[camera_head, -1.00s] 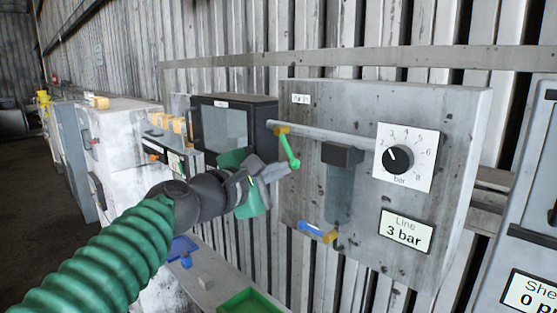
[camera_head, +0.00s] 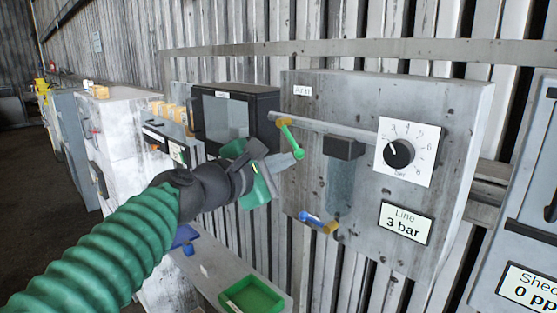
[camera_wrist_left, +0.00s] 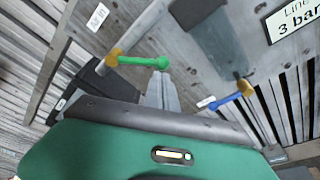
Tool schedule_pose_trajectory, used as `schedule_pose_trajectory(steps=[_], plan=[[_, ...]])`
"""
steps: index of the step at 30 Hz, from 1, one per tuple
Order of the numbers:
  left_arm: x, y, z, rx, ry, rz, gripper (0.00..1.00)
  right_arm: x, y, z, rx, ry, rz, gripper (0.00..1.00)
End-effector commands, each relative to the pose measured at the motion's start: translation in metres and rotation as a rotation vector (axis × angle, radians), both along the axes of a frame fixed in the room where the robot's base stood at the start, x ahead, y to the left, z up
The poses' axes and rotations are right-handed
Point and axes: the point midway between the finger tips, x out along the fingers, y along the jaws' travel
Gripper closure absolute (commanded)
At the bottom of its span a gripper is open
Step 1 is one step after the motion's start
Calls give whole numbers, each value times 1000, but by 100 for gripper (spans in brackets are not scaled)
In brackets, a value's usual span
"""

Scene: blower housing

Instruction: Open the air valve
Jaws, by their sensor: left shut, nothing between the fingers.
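The air valve has a green lever (camera_head: 291,139) on a yellow hub, at the left end of the grey pipe on the grey panel. In the head view the lever slants down and to the right, ending in a round green knob. My left gripper (camera_head: 294,158) is shut and empty, with its tips at the knob. In the left wrist view the fingertips (camera_wrist_left: 161,78) are just below the knob end of the lever (camera_wrist_left: 140,61); I cannot tell whether they touch. The panel's pressure dial (camera_head: 399,154) has a black pointer near 2. My right gripper is out of view.
A blue lever with a yellow hub (camera_head: 319,222) sits lower on the panel (camera_head: 440,110) and also shows in the left wrist view (camera_wrist_left: 228,101). A black-framed box (camera_head: 236,119) is left of the valve. A green tray (camera_head: 251,296) lies on the bench below.

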Motion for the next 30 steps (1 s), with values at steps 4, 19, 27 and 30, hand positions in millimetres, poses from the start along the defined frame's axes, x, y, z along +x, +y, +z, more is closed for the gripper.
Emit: schedule_pose_trajectory(steps=[4, 19, 27, 30], plan=[[-4, -5, 5, 1, 0, -3, 100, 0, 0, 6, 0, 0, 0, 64], [-20, -20, 32, 0, -1, -2, 100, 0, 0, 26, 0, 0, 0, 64], [-23, -23, 43, 0, -1, -2, 100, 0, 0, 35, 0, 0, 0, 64], [-24, -24, 46, 0, -1, -2, 100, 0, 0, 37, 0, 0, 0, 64]])
